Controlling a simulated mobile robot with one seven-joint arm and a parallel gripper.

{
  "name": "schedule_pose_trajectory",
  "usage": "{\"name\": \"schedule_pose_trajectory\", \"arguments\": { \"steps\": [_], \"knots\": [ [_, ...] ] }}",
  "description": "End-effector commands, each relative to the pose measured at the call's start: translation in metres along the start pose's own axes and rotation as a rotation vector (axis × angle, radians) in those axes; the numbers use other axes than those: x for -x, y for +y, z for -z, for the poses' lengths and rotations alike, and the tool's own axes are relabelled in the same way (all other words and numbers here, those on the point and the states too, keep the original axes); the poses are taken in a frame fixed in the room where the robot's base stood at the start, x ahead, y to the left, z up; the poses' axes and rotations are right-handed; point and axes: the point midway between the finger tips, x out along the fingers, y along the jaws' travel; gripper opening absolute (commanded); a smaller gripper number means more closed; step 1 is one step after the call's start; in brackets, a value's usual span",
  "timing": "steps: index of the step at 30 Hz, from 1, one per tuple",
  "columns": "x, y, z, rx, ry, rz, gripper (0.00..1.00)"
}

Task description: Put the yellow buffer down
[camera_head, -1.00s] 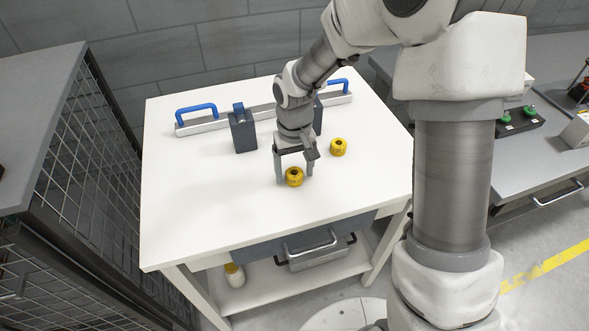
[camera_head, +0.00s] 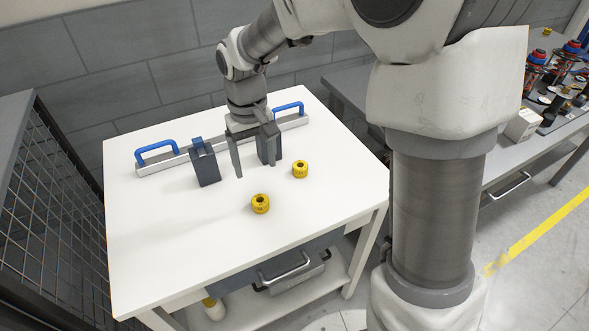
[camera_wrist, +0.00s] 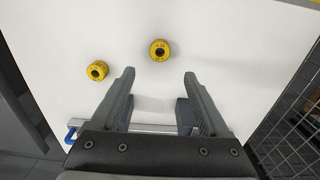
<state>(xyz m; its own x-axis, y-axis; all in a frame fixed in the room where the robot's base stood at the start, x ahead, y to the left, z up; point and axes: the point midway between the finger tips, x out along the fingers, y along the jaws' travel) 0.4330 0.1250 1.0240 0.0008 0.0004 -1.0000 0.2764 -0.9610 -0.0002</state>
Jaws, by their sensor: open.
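Two yellow buffers stand on the white table (camera_head: 190,235). The front buffer (camera_head: 260,204) is near the middle; the second buffer (camera_head: 300,169) is behind it to the right. My gripper (camera_head: 255,170) is open and empty above the table, raised and farther back than the front buffer. In the wrist view, the front buffer (camera_wrist: 160,50) lies just beyond the gap between my fingertips (camera_wrist: 159,76), apart from them. The second buffer (camera_wrist: 97,70) is left of my fingers there. Nothing hides either buffer.
A metal bar with blue handles (camera_head: 158,152) lies along the table's back. Two dark blocks stand before it, the left block (camera_head: 205,167) clear and the right block (camera_head: 266,150) partly behind my gripper. The table's front is free. A wire-mesh rack (camera_head: 45,205) stands left.

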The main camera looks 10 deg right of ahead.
Motion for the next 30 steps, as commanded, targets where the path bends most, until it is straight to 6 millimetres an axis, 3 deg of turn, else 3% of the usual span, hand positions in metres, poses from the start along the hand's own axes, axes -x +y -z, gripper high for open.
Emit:
{"name": "schedule_pose_trajectory", "arguments": {
  "steps": [5,8,18,24,30],
  "knots": [
    [0.017,0.009,-0.011,-0.016,0.031,-0.019,0.79],
    [0.038,0.020,-0.028,-0.039,0.074,-0.042,0.79],
    [0.101,0.054,-0.111,-0.144,0.253,-0.094,0.79],
    [0.118,0.065,-0.162,-0.211,0.363,-0.097,0.79],
    [0.121,0.069,-0.199,-0.258,0.450,-0.082,0.79]
  ]
}}
